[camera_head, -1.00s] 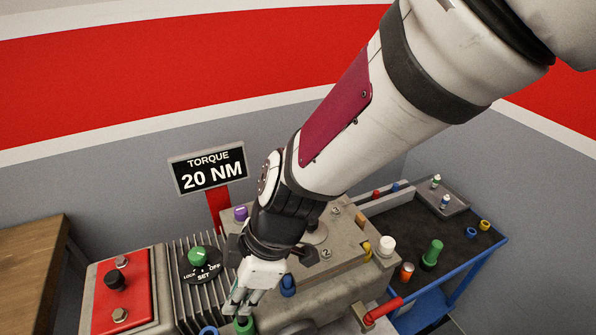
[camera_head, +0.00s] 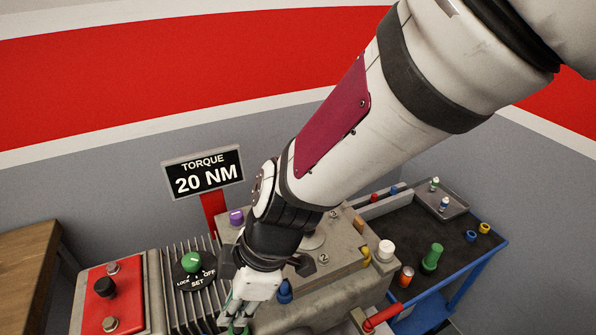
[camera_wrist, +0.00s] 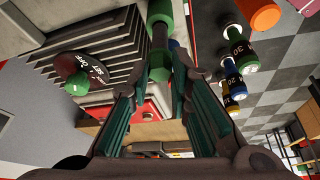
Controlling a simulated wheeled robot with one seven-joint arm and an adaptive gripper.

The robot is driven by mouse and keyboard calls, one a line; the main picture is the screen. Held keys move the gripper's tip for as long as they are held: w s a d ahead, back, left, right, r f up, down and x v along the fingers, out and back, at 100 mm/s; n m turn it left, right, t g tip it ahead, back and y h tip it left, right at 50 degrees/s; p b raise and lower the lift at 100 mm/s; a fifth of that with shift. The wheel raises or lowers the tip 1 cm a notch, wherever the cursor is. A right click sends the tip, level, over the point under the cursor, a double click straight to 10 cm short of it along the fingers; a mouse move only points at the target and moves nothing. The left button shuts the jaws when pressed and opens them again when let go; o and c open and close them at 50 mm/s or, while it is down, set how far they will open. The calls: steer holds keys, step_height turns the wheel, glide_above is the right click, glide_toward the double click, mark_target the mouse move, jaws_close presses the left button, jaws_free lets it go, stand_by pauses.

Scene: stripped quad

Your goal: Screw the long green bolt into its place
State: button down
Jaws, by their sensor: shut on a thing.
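My gripper (camera_head: 237,322) is low at the front of the grey machine, its fingers partly cut off by the bottom edge. In the wrist view my gripper (camera_wrist: 170,76) is shut on a green-and-dark bolt-like piece (camera_wrist: 159,38), whose dark shank runs away from the fingertips. A larger green part (camera_wrist: 160,10) shows at its far end; I cannot tell whether it belongs to the piece or to the machine. Another upright green piece (camera_head: 432,258) stands on the black-topped cart at the right.
The machine carries a green knob (camera_head: 192,262), a blue plug (camera_head: 284,291) and a red panel (camera_head: 108,298). A sign (camera_head: 204,172) reads TORQUE 20 NM. A red handle (camera_head: 383,314) juts out at the front right. The cart (camera_head: 398,217) holds small coloured parts.

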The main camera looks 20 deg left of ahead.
steer(key=shift+f+b, duration=2.6)
steer(key=c, duration=1.4)
jaws_free()
steer(key=v, duration=1.2)
steer(key=shift+a, duration=0.1)
